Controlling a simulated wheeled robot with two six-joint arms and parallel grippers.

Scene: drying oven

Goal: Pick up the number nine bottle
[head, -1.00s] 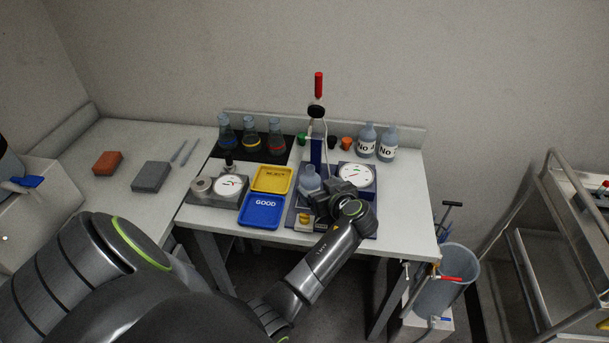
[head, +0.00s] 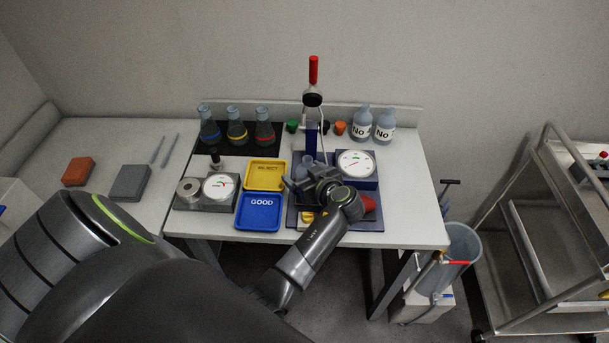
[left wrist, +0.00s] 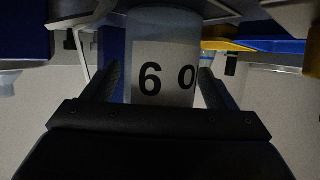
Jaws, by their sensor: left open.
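The number nine bottle (left wrist: 165,60) is a pale blue-grey bottle with a white label. The left wrist view shows it upside down, so its 9 reads like a 6. It stands between the two dark fingers of my open left gripper (left wrist: 158,85), with a gap visible at least on the left side. My right gripper is not in view.
A blue GOOD tray (head: 259,225) and yellow REJECT tray (head: 265,187) lie left of the gripper. A dial gauge (head: 355,163) is just right, and the press's red-handled lever (head: 313,70) rises behind. Two more labelled bottles (head: 373,126) and several flasks (head: 237,132) stand at the back.

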